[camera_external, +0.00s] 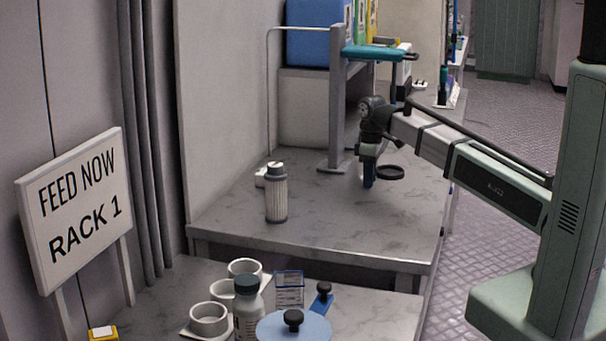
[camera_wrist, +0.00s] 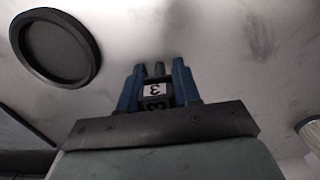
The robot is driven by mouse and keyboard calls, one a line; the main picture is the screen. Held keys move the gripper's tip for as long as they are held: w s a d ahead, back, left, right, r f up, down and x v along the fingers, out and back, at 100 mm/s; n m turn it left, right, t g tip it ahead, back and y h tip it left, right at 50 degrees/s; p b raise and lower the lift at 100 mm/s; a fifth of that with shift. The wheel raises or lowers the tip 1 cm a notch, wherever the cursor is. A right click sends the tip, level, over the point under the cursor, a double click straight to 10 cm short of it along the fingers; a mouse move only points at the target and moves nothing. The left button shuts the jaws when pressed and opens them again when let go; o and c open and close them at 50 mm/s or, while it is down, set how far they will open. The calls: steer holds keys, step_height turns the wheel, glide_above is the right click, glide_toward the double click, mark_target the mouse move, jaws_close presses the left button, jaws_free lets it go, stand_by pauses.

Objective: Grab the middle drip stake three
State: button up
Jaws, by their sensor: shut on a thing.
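My gripper (camera_external: 369,172) is above the grey marbled bench, pointing down, beside a dark round ring. In the wrist view its two blue fingers (camera_wrist: 158,85) are shut on a small dark stake (camera_wrist: 159,70). The stake carries a white label (camera_wrist: 155,89) with a 3 on it, seen upside down. The stake's tip shows between the fingertips; its lower part is hidden by the gripper. In the external view the stake cannot be made out. I cannot tell whether it touches the bench.
A dark round ring (camera_external: 390,173) lies right of my gripper; it also shows in the wrist view (camera_wrist: 93,45). A grey post stand (camera_external: 337,110) is close behind on the left. A ribbed grey canister (camera_external: 276,200) stands further left. The bench front (camera_external: 350,235) is clear.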

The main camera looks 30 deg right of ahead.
steer(key=shift+c, duration=1.3)
steer(key=shift+r, duration=0.1)
